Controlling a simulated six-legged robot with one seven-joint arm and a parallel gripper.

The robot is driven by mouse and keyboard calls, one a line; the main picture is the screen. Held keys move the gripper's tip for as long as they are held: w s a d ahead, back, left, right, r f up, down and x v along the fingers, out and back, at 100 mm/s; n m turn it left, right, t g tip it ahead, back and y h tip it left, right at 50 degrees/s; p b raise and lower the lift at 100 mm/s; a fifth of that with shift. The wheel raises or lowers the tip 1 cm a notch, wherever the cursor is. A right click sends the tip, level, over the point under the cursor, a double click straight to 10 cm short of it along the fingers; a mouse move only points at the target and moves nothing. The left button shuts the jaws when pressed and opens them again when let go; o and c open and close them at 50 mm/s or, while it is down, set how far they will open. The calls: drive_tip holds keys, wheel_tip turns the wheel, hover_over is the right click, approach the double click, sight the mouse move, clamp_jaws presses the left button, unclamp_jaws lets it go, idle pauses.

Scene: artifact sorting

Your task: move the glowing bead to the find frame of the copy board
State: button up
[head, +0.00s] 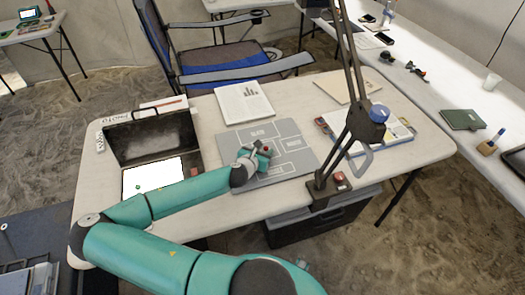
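The grey copy board (233,183) lies on the table and carries several white-outlined frames with small labels, too small to read. My gripper (262,149) is low over the middle of the board. A small round red thing (266,150) shows at its fingertips; whether it is held, and whether it is the bead, I cannot tell. A tiny green spot (137,186) shows on the bright white panel (155,174) in the dark open box at left; it may be a bead. My gripper hides part of the board's frames.
A black lamp arm (349,152) rises from a base (331,190) at the table's front right. A folding chair (215,65) stands beyond the table.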

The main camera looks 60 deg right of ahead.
drive_tip(key=shift+r, duration=0.2)
drive_tip(key=v, duration=1.2)
drive_tip(key=shift+f, duration=0.1)
idle(1.8)
